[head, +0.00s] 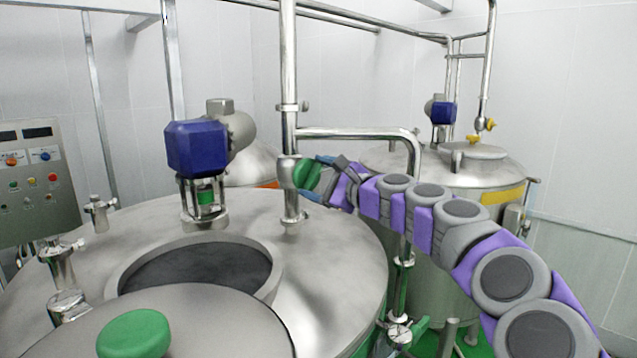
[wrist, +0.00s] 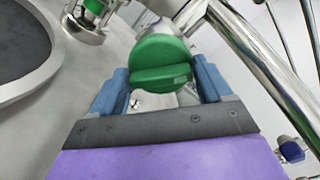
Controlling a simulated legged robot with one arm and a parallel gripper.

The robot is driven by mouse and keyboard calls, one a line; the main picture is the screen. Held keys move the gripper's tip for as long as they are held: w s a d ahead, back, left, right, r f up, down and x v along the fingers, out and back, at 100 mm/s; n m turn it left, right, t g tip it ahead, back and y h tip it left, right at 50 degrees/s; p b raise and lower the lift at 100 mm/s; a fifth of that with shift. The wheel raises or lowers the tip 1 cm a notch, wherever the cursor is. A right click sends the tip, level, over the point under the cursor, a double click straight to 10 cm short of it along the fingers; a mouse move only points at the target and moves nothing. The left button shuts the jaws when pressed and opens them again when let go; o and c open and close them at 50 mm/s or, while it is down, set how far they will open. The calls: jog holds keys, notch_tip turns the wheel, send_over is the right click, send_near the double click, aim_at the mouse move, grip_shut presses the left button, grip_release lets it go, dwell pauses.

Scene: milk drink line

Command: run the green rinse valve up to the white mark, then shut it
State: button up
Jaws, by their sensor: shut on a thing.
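The green rinse valve knob (head: 303,171) sits on the upright steel pipe (head: 290,120) above the large tank. My gripper (head: 317,179) reaches it from the right, with its blue fingers at the knob. In the wrist view the round green knob (wrist: 160,50) with a raised bar across it stands between the two blue fingers of my gripper (wrist: 162,80), which is shut on it. I cannot make out the white mark in either view.
The large steel tank (head: 335,245) has an open round hatch (head: 190,272) and a blue motor (head: 196,148) on top. A lid with a green knob (head: 134,333) is in front. A second tank (head: 490,172) stands behind my arm. A control panel (head: 38,185) is at the left.

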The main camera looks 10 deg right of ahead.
jog(key=shift+r, duration=0.1)
jog(key=o, duration=0.9)
jog(key=shift+w, duration=0.15)
jog(key=shift+o, duration=0.2)
jog(key=shift+s, duration=0.2)
jog(key=b+v, duration=0.1)
jog(key=v, duration=1.6)
